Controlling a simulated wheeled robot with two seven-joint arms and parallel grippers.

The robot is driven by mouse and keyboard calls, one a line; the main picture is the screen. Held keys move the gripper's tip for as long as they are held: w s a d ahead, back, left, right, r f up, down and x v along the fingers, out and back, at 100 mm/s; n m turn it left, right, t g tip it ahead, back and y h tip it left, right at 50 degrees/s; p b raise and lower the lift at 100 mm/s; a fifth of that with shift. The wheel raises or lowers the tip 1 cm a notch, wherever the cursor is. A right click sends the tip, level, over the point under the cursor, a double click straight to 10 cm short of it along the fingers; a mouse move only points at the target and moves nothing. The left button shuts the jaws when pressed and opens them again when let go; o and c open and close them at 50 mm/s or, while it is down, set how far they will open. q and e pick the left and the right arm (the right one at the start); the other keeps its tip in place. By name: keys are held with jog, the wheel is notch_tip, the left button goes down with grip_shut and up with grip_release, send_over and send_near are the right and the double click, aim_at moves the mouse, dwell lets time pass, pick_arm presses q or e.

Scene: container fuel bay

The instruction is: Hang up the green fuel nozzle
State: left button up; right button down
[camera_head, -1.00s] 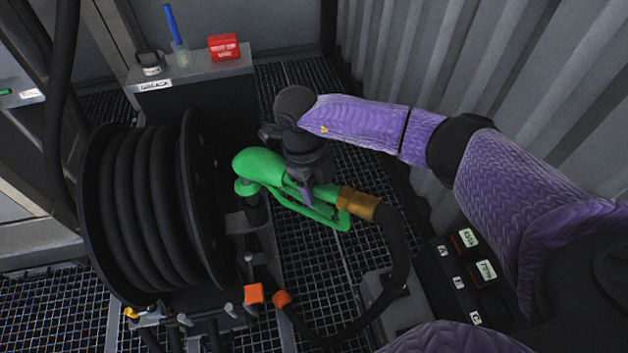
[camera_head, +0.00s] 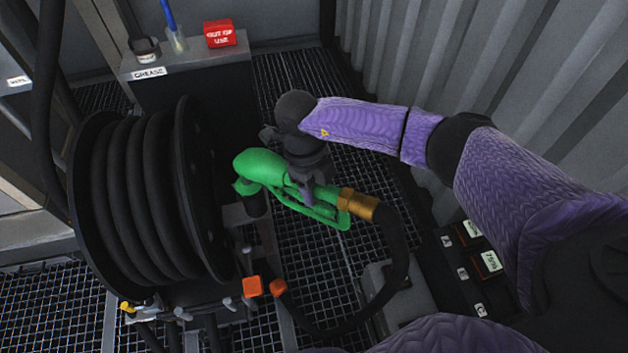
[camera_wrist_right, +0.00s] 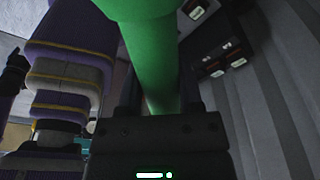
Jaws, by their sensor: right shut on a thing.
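The green fuel nozzle (camera_head: 262,167) is held level by my right gripper (camera_head: 306,190), which is shut around its body. In the right wrist view the green nozzle (camera_wrist_right: 152,65) runs between the jaws. Its spout end points left and bends down at a green collar. This end is right over a short dark cylinder (camera_head: 255,204) beside the reel; I cannot tell how far it is inside. A brass fitting (camera_head: 359,204) joins the nozzle's right end to a black hose (camera_head: 396,255). My left gripper is not in view.
A large black hose reel (camera_head: 185,200) stands close to the left of the nozzle. An orange block (camera_head: 252,286) and an orange knob (camera_head: 278,287) are below. A shelf with a red box (camera_head: 219,34) is behind. The corrugated wall (camera_head: 430,60) rises on the right.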

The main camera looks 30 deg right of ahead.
jog(key=shift+f+b, duration=0.4)
jog(key=shift+f, duration=0.45)
jog(key=shift+c, duration=0.9)
grip_release()
jog(key=shift+r, duration=0.25)
jog(key=r+p, duration=0.1)
jog(key=r, duration=0.2)
jog(key=w+r+p, duration=0.1)
jog(key=r, duration=0.2)
jog(key=r+p, duration=0.2)
jog(key=r, duration=0.1)
jog(key=shift+w+a, duration=0.3)
jog(key=shift+a, duration=0.05)
jog(key=shift+r, duration=0.3)
